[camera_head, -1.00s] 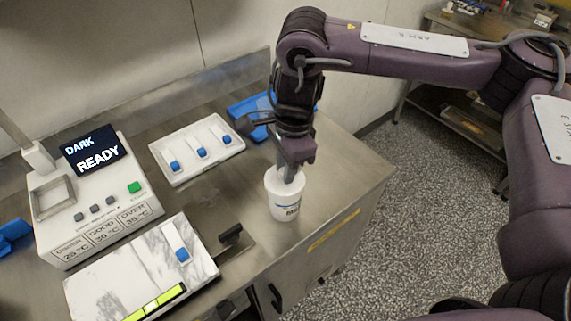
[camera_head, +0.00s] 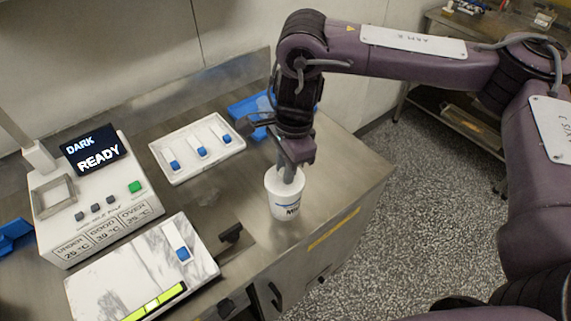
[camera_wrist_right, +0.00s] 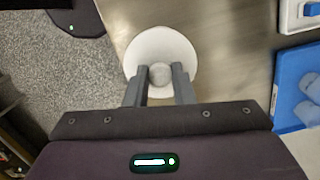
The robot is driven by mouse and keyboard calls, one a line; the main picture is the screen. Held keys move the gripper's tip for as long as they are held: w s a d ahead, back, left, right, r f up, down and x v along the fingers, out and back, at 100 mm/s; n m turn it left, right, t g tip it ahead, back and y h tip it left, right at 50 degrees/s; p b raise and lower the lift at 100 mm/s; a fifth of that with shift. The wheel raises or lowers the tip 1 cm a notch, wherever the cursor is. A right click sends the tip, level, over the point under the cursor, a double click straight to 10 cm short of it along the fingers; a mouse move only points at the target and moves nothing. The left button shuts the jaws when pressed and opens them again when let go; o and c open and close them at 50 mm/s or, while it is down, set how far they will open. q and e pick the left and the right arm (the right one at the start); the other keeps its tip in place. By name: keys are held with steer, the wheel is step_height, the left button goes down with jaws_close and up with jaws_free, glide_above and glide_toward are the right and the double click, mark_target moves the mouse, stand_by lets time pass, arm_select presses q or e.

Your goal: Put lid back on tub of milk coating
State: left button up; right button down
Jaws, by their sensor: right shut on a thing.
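The white tub of milk coating (camera_head: 286,205) stands upright near the right end of the steel counter, its printed label facing the front. The white round lid (camera_wrist_right: 150,50) shows from above in the right wrist view, with a round grey knob (camera_wrist_right: 159,74) at its middle. My right gripper (camera_wrist_right: 159,80) is shut on this knob from above; in the head view the gripper (camera_head: 290,172) points down over the tub's top. The lid covers the tub in the wrist view. I cannot tell whether it is fully seated. My left gripper is not in view.
A white tray (camera_head: 172,179) with several blue-ended pieces lies left of the tub, and a blue tray (camera_head: 240,106) lies behind. A white machine (camera_head: 150,207) reads DARK READY. A marble slab (camera_head: 95,281) is at front left. The counter's right edge is close to the tub.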

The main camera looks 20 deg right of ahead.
stand_by(0.4)
steer(key=c, duration=1.2)
jaws_free()
steer(key=shift+o, duration=0.5)
steer(key=o, duration=0.4)
steer(key=shift+r, duration=0.1)
steer(key=shift+r+p, duration=3.45)
steer(key=shift+p, duration=0.15)
